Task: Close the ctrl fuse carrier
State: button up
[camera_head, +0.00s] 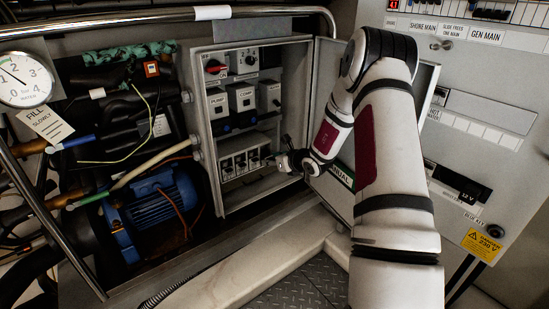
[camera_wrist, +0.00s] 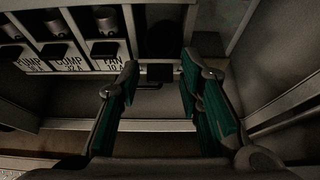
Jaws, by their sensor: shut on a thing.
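The fuse row (camera_head: 243,160) sits low in the open grey control box. In the wrist view, the pump (camera_wrist: 36,53), comp (camera_wrist: 57,50) and fan (camera_wrist: 104,49) carriers show as dark tabs above their labels. To their right is a dark opening, with the ctrl fuse carrier (camera_wrist: 160,73) below it, tilted out as a small dark block. Its label is not visible. My gripper (camera_wrist: 159,68) has its green-padded fingers on both sides of this block and is shut on it. In the head view my gripper (camera_head: 282,162) is at the right end of the row, partly hiding it.
The box door (camera_head: 325,75) stands open on the right, close to my arm. Switches (camera_head: 240,97) sit above the fuses. A handrail (camera_head: 150,17), pipes and a blue pump motor (camera_head: 155,205) are to the left. The box's lower lip (camera_wrist: 150,125) lies below my fingers.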

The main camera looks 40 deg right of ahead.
jog(key=shift+w+r+g+p, duration=0.1)
jog(key=shift+g+p, duration=0.3)
jog(key=o, duration=0.8)
jog(key=shift+o, duration=0.2)
jog(key=shift+r, duration=0.1)
jog(key=v, duration=1.1)
jog(key=shift+s+r, duration=0.2)
jog(key=shift+s, duration=0.2)
